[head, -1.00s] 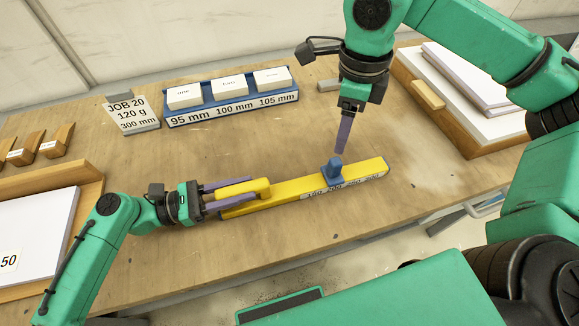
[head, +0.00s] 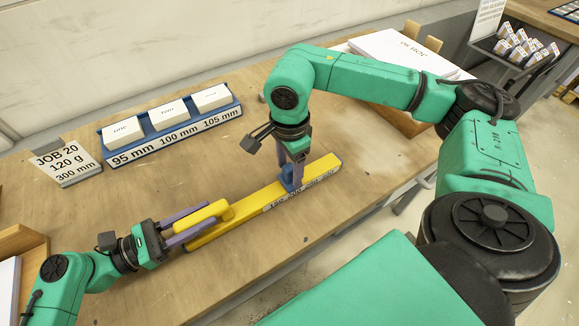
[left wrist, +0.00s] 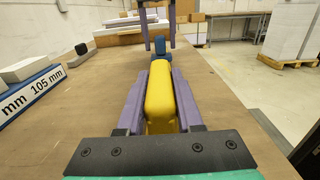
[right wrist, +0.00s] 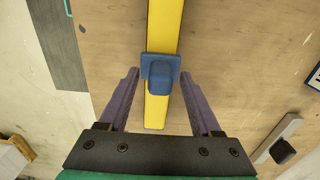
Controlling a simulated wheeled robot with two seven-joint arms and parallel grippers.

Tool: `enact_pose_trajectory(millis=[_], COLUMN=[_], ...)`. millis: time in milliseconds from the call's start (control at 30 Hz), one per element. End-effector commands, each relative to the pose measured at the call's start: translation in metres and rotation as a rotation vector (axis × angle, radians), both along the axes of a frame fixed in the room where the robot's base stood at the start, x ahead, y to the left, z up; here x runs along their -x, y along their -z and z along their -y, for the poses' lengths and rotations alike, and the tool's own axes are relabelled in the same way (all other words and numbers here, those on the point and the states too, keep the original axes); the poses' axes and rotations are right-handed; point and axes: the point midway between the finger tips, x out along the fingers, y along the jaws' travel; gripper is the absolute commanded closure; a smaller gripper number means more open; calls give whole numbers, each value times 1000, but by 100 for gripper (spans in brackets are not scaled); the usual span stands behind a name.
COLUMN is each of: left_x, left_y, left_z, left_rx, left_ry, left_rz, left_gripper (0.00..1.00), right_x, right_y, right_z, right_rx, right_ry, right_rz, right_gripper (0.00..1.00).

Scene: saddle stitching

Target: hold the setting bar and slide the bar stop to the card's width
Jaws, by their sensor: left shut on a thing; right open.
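The yellow setting bar (head: 238,227) lies on the bench with a printed scale along its front face. My left gripper (head: 198,224) is shut on the raised yellow handle at the bar's left end; the handle (left wrist: 160,95) sits between both fingers in the left wrist view. The blue bar stop (head: 287,178) sits across the bar toward its right part. My right gripper (head: 293,165) is open above the stop. In the right wrist view the stop (right wrist: 160,72) lies between and just beyond the open fingers. The card (head: 65,163) stands at left, reading JOB 20, 120 g, 300 mm.
A blue tray (head: 175,142) with three white blocks, labelled 95, 100 and 105 mm, stands behind the bar. A paper stack (head: 395,48) lies at the back right. A wooden tray (head: 20,240) is at the left edge. Bench between is clear.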

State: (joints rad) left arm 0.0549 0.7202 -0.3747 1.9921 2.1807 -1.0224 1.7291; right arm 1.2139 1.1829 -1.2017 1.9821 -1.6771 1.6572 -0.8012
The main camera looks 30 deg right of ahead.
Motion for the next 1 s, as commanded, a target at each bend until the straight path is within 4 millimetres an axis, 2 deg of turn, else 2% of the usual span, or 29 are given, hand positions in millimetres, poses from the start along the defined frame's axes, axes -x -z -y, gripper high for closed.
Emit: enact_pose_trajectory(millis=[100, 300, 467, 500, 1000], left_x=[0, 0, 0, 0, 0], left_y=[1, 1, 1, 1, 1], left_z=[0, 0, 0, 0, 0], left_rx=[-3, -3, -3, -3, -3], left_ry=[-1, -1, -1, -1, -2], left_rz=[1, 1, 1, 1, 1], left_gripper=[100, 100, 100, 100, 100], right_x=[0, 0, 0, 0, 0], right_y=[7, 8, 8, 7, 7], right_z=[0, 0, 0, 0, 0], right_rx=[1, 0, 0, 0, 0], right_ry=[1, 1, 1, 1, 1], right_rz=[0, 1, 0, 0, 0], right_gripper=[35, 35, 96, 100, 100])
